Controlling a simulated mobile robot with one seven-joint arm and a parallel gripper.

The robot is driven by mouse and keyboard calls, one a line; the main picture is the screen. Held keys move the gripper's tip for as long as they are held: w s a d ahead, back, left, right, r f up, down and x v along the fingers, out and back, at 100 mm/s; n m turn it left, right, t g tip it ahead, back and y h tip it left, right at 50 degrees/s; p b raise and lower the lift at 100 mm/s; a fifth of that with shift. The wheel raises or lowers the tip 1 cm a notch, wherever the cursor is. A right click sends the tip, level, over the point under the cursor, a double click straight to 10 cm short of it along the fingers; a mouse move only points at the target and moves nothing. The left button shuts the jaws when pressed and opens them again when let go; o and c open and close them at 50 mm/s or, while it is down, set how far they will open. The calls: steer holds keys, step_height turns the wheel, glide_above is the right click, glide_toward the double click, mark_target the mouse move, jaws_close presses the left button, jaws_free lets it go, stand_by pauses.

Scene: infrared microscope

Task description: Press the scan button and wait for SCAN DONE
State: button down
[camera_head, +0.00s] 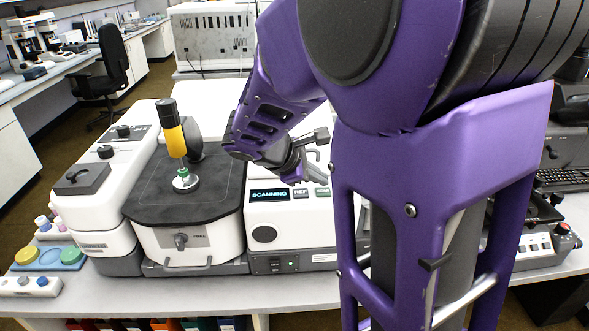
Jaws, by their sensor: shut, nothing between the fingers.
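The microscope's control panel (290,222) is on the white housing right of the dark stage. Its display (269,195) reads "SCANNING". Right of the display are a grey button that seems to read "MAP" (301,193) and a green button (322,192), whose label is too small to read. My gripper (297,179) is shut and empty, just above and behind these buttons. I cannot tell whether it touches anything. My arm hides the right side of the panel.
A yellow and black objective column (174,130) stands over the dark stage (144,190). A unit with black knobs (105,152) is at left. Coloured round pieces (50,257) lie in a tray on the bench's left. A keyboard (563,180) is at right. The bench's front strip (200,290) is clear.

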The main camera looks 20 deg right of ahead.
mark_target(318, 192)
step_height(318, 192, up, 5)
steer(key=p, duration=0.4)
stand_by(0.8)
